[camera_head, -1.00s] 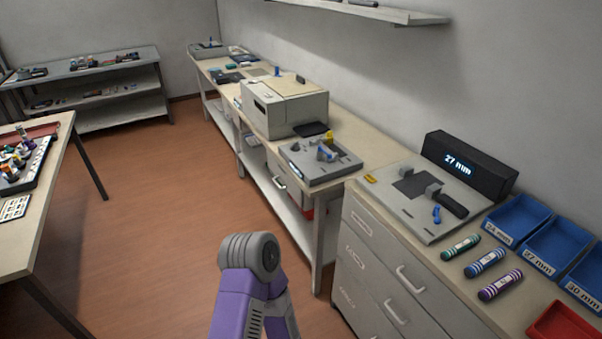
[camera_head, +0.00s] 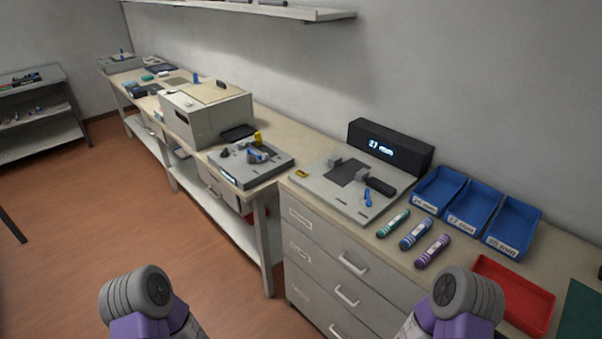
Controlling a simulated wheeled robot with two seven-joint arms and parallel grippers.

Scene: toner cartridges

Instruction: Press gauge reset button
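The gauge is a grey plate (camera_head: 326,190) on the drawer cabinet, with a dark pad, a grey block, a black handle-like part (camera_head: 380,186) and a small blue lever (camera_head: 368,198). Behind it stands a black display box (camera_head: 413,155) that reads "27 mm". A small yellow piece (camera_head: 302,173) sits at the plate's left corner; I cannot tell which part is the reset button. Only grey-and-purple joints of my two arms show at the bottom edge, apart from the gauge. Both grippers are out of view.
Three banded cylinders, green (camera_head: 393,223), blue (camera_head: 416,233) and purple (camera_head: 432,251), lie before three labelled blue bins (camera_head: 471,207). A red tray (camera_head: 512,293) is at right. A grey fixture (camera_head: 251,163) and beige printer-like box (camera_head: 206,114) stand left.

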